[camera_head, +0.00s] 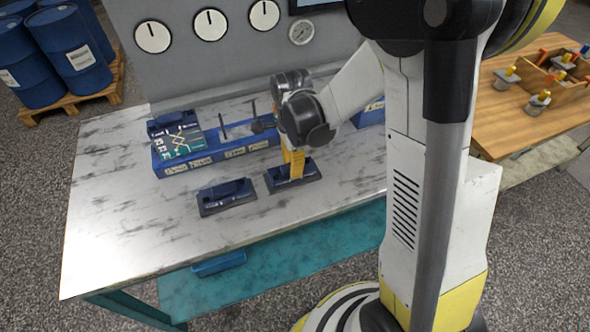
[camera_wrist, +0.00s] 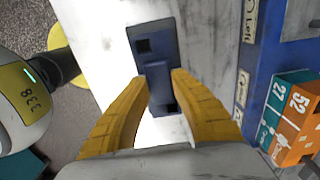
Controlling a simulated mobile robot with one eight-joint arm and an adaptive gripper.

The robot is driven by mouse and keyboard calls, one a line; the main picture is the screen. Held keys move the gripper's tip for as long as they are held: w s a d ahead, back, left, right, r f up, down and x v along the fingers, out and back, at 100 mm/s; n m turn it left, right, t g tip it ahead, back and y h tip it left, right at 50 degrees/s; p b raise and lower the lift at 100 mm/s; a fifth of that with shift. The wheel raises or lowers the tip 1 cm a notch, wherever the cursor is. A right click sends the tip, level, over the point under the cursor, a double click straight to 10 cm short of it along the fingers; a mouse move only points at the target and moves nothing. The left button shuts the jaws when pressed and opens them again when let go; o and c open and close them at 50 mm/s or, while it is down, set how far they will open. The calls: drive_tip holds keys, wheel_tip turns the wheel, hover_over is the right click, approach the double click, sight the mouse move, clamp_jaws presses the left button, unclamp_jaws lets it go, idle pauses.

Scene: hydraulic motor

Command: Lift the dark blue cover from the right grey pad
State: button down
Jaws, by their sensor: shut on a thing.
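The dark blue cover (camera_head: 311,170) is at the front right of the blue tray, under my arm. My gripper (camera_head: 293,172) points straight down over it, its yellow fingers on either side of the raised middle. In the wrist view my gripper (camera_wrist: 160,90) is shut on the raised block of the cover (camera_wrist: 150,45), which has square recesses near its ends. A second dark blue cover (camera_head: 227,196) lies to the left, apart from my gripper.
The long blue tray (camera_head: 200,160) with labelled slots and upright pins stands just behind. Orange and teal numbered blocks (camera_wrist: 290,115) show in the wrist view. The marble tabletop (camera_head: 115,220) is clear at left and front. A wall panel with dials (camera_head: 210,24) rises behind.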

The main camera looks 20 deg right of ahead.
wheel_tip(320, 180, up, 12)
drive_tip(key=p, duration=0.8)
idle(0.6)
